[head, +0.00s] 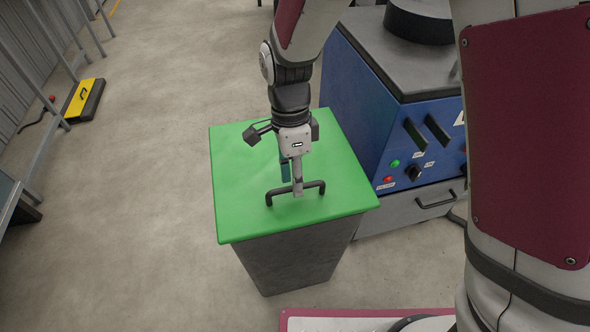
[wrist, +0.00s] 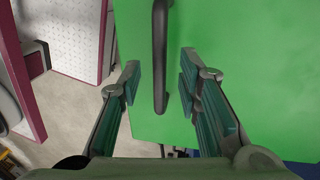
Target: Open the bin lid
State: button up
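The bin (head: 293,262) is a grey box with a flat green lid (head: 235,190) that lies shut on it. A black bar handle (head: 314,187) stands on the lid near its front edge. In the wrist view the green lid (wrist: 255,60) fills the right side, and the handle (wrist: 160,50) runs up the picture. My gripper (wrist: 158,82) is open, with one finger on each side of the handle and a gap on both sides. In the head view my gripper (head: 297,190) points down at the middle of the handle and hides part of it.
A blue machine (head: 385,110) with knobs and a grey drawer (head: 430,200) stands close to the bin's right. A yellow and black box (head: 84,99) lies on the floor at the far left by metal rails. The floor left of the bin is clear.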

jog(key=shift+f, duration=0.2)
grip_shut()
jog(key=shift+r, duration=0.15)
